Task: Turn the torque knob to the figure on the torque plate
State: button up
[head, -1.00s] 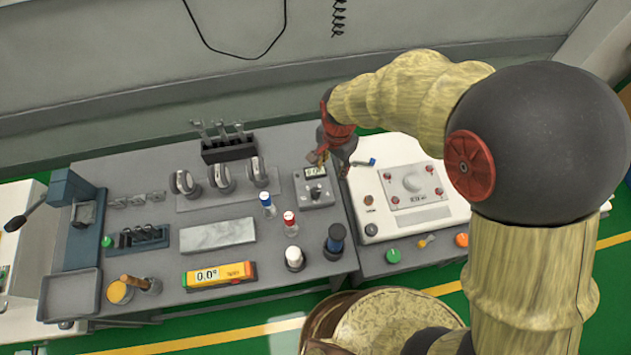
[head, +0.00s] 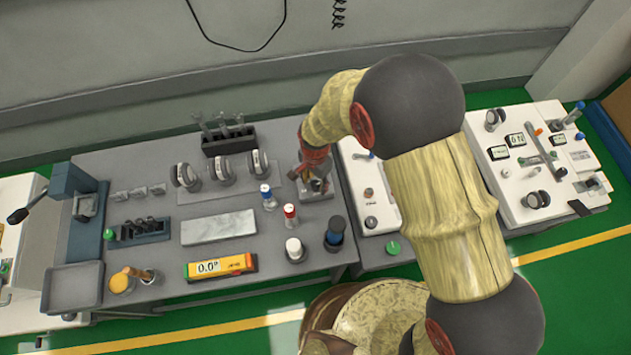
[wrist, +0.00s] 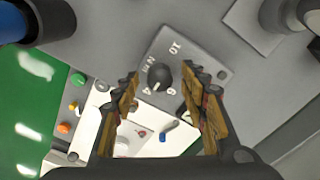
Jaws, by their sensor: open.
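The torque knob (wrist: 159,77) is a round black knob on a grey plate (wrist: 172,50) in the wrist view. A pale mark on the knob points toward the lower edge of the picture. My gripper (wrist: 160,70) is open, with one finger on either side of the knob, apart from it. In the head view, my gripper (head: 317,184) is over the grey knob box and hides most of it. I cannot make out a separate torque plate.
On the grey bench, a blue-capped bottle (head: 268,197), a red-capped bottle (head: 290,215) and a dark blue-topped cylinder (head: 335,232) stand near my gripper. A yellow gauge (head: 222,267) reads 0.0°. A white console (head: 372,205) is to the right, partly behind my arm.

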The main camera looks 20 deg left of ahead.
jog(key=shift+c, duration=1.3)
jog(key=c, duration=0.8)
grip_shut()
